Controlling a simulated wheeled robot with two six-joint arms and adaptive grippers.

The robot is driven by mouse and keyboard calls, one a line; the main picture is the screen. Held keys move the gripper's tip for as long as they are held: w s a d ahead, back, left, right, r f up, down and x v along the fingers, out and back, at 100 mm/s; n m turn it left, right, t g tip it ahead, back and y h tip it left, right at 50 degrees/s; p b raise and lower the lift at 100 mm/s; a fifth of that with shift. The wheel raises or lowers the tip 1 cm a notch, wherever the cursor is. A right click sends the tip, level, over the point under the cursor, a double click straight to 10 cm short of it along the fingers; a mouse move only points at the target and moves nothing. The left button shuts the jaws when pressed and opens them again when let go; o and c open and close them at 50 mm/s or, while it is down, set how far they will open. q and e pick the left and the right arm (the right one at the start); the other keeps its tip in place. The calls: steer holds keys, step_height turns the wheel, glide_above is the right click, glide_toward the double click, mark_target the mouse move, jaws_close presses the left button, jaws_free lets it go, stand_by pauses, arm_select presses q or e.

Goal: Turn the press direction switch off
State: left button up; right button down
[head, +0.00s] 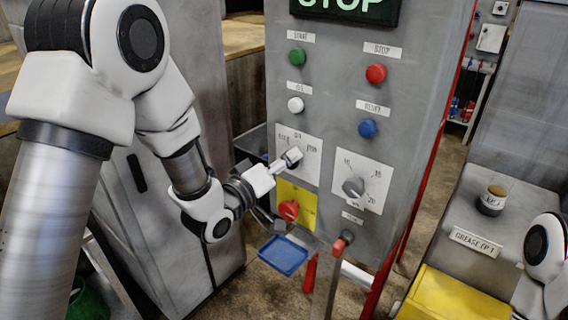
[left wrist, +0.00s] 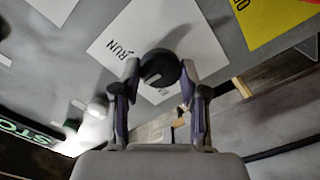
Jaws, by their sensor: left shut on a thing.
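The press direction switch is a dark round knob on a white label plate (head: 312,163) on the grey control panel. The plate has small printed words around the knob, hard to read in the head view. My left gripper (head: 287,161) reaches the knob from the left and hides most of it there. In the left wrist view the black knob (left wrist: 160,68) sits between the two fingertips of my left gripper (left wrist: 159,77), which is shut on it. The word RUN shows beside it. Which way the knob points is unclear. My right gripper is outside the view.
A second dial (head: 353,187) sits right of the switch, and a red rotary switch (head: 289,210) on a yellow plate sits below. Green (head: 297,57), red (head: 376,73), white (head: 295,104) and blue (head: 367,128) buttons are above. A blue tray (head: 283,255) is below.

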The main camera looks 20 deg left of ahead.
arm_select(q)
steer(key=shift+w+r, duration=0.1)
steer(key=shift+r, duration=0.1)
stand_by(0.3)
steer(key=o, duration=0.9)
steer(key=shift+c, duration=0.2)
steer(key=shift+o, duration=1.3)
steer(key=shift+w, duration=0.1)
steer(key=shift+f, duration=0.15)
steer(key=v, duration=0.7)
steer(key=shift+s, duration=0.2)
steer(key=shift+w, duration=0.1)
